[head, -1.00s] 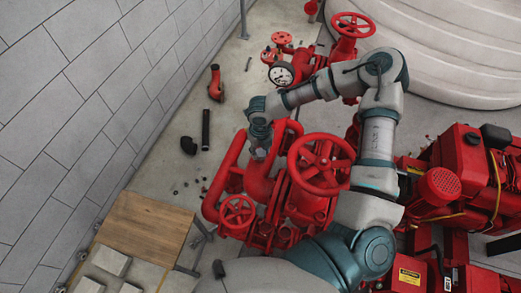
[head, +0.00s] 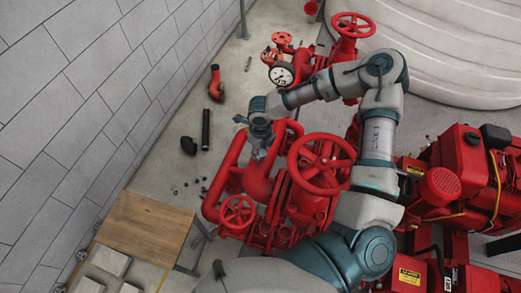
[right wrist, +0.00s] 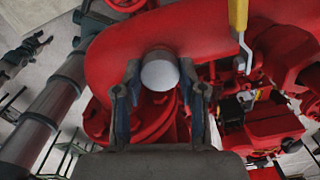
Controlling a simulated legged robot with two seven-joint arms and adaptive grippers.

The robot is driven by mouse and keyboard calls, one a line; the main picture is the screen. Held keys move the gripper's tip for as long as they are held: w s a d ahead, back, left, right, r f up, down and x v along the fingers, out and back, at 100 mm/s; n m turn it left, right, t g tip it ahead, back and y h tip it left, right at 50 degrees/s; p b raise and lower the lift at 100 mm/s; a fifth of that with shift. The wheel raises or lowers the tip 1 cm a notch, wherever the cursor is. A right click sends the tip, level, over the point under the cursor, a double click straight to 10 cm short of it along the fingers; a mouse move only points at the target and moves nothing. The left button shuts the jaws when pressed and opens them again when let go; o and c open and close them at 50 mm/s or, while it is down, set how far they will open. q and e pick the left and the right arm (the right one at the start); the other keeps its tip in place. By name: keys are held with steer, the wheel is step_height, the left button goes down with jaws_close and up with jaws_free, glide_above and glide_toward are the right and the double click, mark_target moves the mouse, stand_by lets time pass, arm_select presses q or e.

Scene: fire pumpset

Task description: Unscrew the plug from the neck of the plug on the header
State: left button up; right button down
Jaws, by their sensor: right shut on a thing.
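The plug (right wrist: 160,71) shows in the right wrist view as a round, pale grey cap against the red header pipe (right wrist: 108,55). My right gripper (right wrist: 160,75) has a finger on each side of the plug and is shut on it. In the head view my right gripper (head: 259,153) points down at the red header (head: 258,183), left of the big red handwheel. The gripper hides the plug there. The neck under the plug is hidden in both views. My left gripper is not in view.
A big red handwheel (head: 321,163) stands close to the right of the gripper, and a smaller one (head: 238,212) is below. A yellow-handled lever (right wrist: 239,20) is right of the gripper in the wrist view. A wooden-topped table (head: 148,229) stands at lower left.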

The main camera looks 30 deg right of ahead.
steer(key=n, duration=0.4)
steer(key=shift+s+d, duration=0.1)
steer(key=shift+d, duration=0.05)
steer(key=c, duration=0.9)
jaws_free()
steer(key=shift+o, duration=0.5)
steer(key=shift+d, duration=0.35)
steer(key=shift+m, duration=1.2)
steer(key=m, duration=0.1)
steer(key=a+m, duration=0.1)
steer(key=shift+m, duration=0.3)
steer(key=m, duration=0.3)
steer(key=shift+d+m, duration=0.1)
steer(key=shift+m, duration=0.2)
steer(key=m, duration=0.4)
steer(key=shift+d, duration=0.35)
steer(key=m, duration=0.5)
steer(key=shift+a+m, duration=0.3)
steer(key=shift+a, duration=0.05)
steer(key=m, duration=0.3)
steer(key=m+b, duration=0.1)
steer(key=shift+d+m, duration=0.25)
steer(key=shift+m, duration=0.05)
steer(key=shift+a, duration=0.2)
steer(key=shift+a+r, duration=0.1)
steer(key=shift+a, duration=0.2)
